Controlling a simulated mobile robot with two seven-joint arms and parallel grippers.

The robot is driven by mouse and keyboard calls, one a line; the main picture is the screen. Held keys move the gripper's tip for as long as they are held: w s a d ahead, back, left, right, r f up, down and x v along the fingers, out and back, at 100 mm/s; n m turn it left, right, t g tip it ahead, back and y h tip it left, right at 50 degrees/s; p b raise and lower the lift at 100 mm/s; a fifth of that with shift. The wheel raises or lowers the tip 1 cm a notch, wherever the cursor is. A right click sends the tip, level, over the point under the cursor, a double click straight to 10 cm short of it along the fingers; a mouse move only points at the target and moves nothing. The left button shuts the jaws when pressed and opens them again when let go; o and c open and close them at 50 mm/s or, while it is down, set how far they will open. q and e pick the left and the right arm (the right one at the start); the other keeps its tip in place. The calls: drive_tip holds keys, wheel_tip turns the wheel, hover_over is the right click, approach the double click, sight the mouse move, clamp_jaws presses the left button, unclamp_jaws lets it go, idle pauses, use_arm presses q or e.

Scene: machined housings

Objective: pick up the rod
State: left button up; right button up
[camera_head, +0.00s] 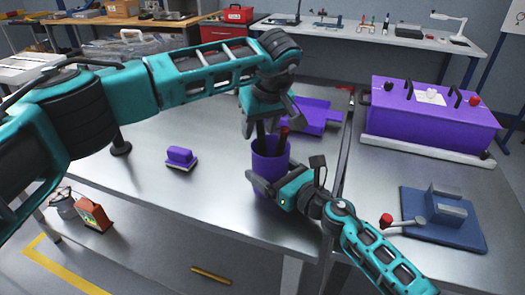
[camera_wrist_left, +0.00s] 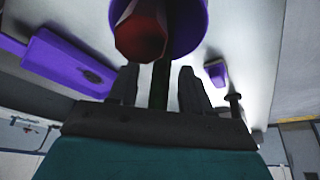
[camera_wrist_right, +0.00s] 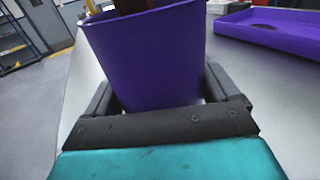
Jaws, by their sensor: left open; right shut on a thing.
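A purple cup (camera_head: 270,160) stands at the front of the metal table, with a dark rod and a red-ended piece (camera_head: 284,133) sticking up from it. My right gripper (camera_head: 279,180) is shut on the cup; the right wrist view shows its fingers on both sides of the purple wall (camera_wrist_right: 148,60). My left gripper (camera_head: 262,128) points down just above the cup and is open. In the left wrist view the dark rod (camera_wrist_left: 161,84) lies between its spread fingers, with the red piece (camera_wrist_left: 141,34) beside it. The rod's lower part is hidden in the cup.
A purple tray (camera_head: 318,118) lies behind the cup. A small purple brush-like block (camera_head: 180,157) lies to the left. On the right are a large purple housing (camera_head: 430,112) and a blue base with a grey block (camera_head: 440,225).

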use_arm(q)
drive_tip(key=shift+c, duration=0.2)
clamp_jaws()
idle(0.4)
